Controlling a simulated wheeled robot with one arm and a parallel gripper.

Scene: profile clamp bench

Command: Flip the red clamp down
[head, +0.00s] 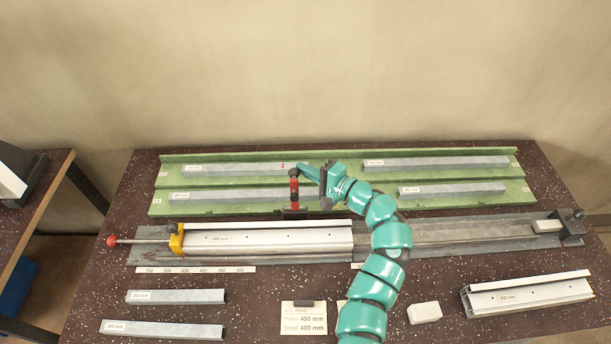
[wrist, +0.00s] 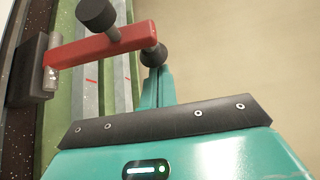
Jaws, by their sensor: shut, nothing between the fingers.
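The red clamp (head: 294,190) stands with its arm upright on a dark base (head: 294,211) behind the long grey bed. In the wrist view the red arm (wrist: 100,46) runs from the dark base at left to a black ball (wrist: 153,55) at its free end. A black round pad (wrist: 97,13) sticks out from the arm's side. My gripper (head: 301,169) is at the top of the clamp arm, reaching in from the right. In the wrist view its fingers (wrist: 157,84) are shut and empty, with tips at the black ball. I cannot tell whether they touch it.
A white profile (head: 280,239) lies on the bed (head: 455,233) by a yellow stop (head: 177,240). Green racks (head: 340,153) with grey bars are behind. Loose bars (head: 176,296), a label card (head: 303,317) and a white block (head: 424,312) lie in front.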

